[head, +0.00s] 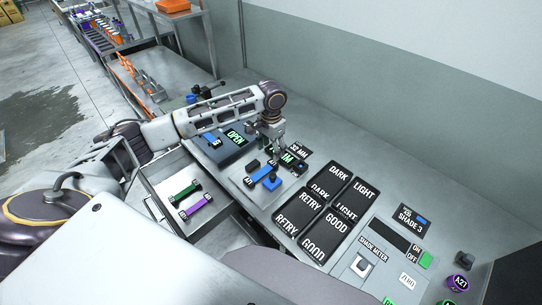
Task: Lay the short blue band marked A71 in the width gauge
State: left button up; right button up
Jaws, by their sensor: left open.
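A short blue band (259,175) with a black tag that seems to read A71 lies on the grey bench fixture beside a green-lit display and a 32 MM label (298,149), which look like the width gauge (287,158). A blue knob-like part (271,182) stands just in front of the band. My left gripper (279,152) is open, pointing down over the gauge, above the band's far end. Its fingers partly cover the display and that end; I cannot tell if they touch the band. My right gripper is out of view.
An open drawer (160,180) holds a green band (185,192) and a purple band (196,208). Another blue band (210,140) lies by the OPEN display (236,137). Dark sorting trays (338,177) and a shade meter (375,262) stand to the right.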

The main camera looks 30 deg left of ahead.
pick_arm(q)
notch_tip(320, 180, up, 6)
jog(key=shift+r+b, duration=0.2)
jog(key=shift+b, duration=0.1)
jog(key=shift+s+f, duration=0.1)
dwell(0.8)
